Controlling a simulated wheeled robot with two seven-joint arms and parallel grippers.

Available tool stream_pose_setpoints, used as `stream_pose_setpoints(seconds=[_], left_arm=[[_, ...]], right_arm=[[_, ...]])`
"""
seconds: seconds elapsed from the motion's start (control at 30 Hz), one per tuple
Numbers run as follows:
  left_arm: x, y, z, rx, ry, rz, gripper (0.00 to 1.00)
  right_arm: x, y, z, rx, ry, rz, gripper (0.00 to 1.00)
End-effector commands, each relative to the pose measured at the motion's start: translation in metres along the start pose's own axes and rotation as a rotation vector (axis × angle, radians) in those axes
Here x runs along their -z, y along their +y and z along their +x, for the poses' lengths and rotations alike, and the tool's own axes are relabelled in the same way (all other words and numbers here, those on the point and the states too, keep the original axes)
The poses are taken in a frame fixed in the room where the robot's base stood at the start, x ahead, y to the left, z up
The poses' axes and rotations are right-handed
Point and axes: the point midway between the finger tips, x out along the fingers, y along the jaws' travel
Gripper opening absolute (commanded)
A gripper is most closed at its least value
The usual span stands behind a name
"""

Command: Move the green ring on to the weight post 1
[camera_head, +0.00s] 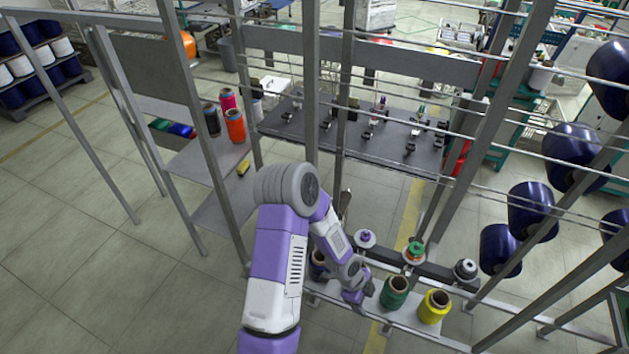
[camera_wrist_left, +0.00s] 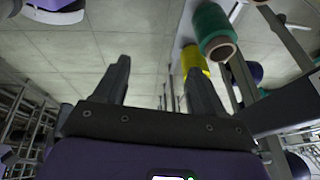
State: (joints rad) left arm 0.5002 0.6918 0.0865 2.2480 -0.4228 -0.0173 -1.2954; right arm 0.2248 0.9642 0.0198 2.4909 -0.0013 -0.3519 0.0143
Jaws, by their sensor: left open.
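A small green ring-like piece (camera_head: 415,247) sits on a post with an orange-red part and a pale disc below it, right of my left arm in the head view. To its left stands a post with a purple top on a pale disc (camera_head: 366,238). To its right is a grey and black round post (camera_head: 466,268). I cannot tell which is weight post 1. My left gripper (camera_wrist_left: 155,62) is open and empty in the left wrist view, with floor between its fingers. In the head view my left wrist is left of the green spool. My right gripper is not in view.
A green spool (camera_head: 394,292) and a yellow spool (camera_head: 434,306) stand on a pale shelf in front of the posts. Grey frame uprights and thin horizontal rods cross the scene. Large dark blue spools (camera_head: 531,207) hang at right. A dark table (camera_head: 380,160) with small fittings stands behind.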

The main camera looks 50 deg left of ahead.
Motion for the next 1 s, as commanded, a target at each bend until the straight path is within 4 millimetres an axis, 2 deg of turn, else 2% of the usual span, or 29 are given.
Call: stream_pose_setpoints(seconds=[0.03,0.23,0.4,0.5,0.6,0.7,1.0], left_arm=[[-0.003,-0.018,-0.038,0.025,-0.021,0.125,0.70],[-0.033,-0.067,-0.133,0.051,-0.145,0.652,0.70],[-0.076,-0.099,-0.200,0.001,-0.296,1.095,0.70],[-0.097,-0.110,-0.234,-0.053,-0.369,1.289,0.70],[-0.110,-0.117,-0.257,-0.101,-0.418,1.420,0.70],[-0.118,-0.120,-0.268,-0.133,-0.442,1.493,0.70],[-0.120,-0.119,-0.271,-0.145,-0.450,1.517,0.70]], right_arm=[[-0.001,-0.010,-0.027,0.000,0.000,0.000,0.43],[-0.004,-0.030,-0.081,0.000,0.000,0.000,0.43],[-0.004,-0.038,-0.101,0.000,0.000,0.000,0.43],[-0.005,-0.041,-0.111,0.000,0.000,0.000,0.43],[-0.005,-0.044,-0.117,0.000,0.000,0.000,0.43],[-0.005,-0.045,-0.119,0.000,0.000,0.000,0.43],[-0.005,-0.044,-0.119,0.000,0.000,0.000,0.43]])
